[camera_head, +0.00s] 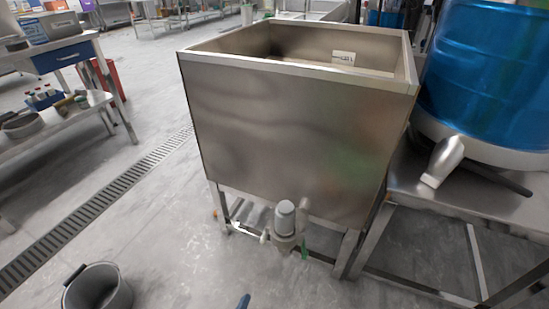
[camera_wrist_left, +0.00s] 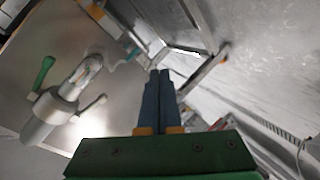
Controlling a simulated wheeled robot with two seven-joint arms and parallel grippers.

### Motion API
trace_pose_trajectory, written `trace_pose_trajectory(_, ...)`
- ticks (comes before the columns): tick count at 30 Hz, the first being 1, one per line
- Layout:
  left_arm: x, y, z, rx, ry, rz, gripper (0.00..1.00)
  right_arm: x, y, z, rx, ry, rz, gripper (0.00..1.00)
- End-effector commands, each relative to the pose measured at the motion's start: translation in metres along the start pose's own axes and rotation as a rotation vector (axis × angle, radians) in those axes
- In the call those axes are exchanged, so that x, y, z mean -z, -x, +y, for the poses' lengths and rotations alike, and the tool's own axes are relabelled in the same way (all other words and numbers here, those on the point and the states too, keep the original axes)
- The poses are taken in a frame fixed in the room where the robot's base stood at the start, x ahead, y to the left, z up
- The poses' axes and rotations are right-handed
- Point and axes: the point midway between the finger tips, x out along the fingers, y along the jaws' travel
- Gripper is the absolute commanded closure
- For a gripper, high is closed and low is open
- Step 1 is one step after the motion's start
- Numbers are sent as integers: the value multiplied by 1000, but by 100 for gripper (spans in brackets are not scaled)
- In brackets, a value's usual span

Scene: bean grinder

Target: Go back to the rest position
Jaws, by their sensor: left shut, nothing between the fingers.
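My left gripper (camera_head: 243,301) shows only as a small dark blue tip at the bottom edge of the head view. In the left wrist view its two blue fingers (camera_wrist_left: 158,75) lie together, shut with nothing between them. The fingers are apart from the metal fitting with a green handle (camera_wrist_left: 70,95) on their left. My right gripper is not in view.
A grey bucket (camera_head: 68,294) stands lower left. The floor left of the bin is mostly clear.

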Motion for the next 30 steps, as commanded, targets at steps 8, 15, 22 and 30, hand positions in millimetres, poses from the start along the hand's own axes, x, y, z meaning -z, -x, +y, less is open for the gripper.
trace_pose_trajectory(8,-75,68,-168,431,-689,-652,100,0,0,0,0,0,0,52)
trace_pose_trajectory(15,-49,152,-166,542,-867,-933,100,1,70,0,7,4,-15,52)
trace_pose_trajectory(22,-4,213,-88,538,-861,-966,100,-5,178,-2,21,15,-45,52)
trace_pose_trajectory(30,40,281,-10,532,-857,-1006,100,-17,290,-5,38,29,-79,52)
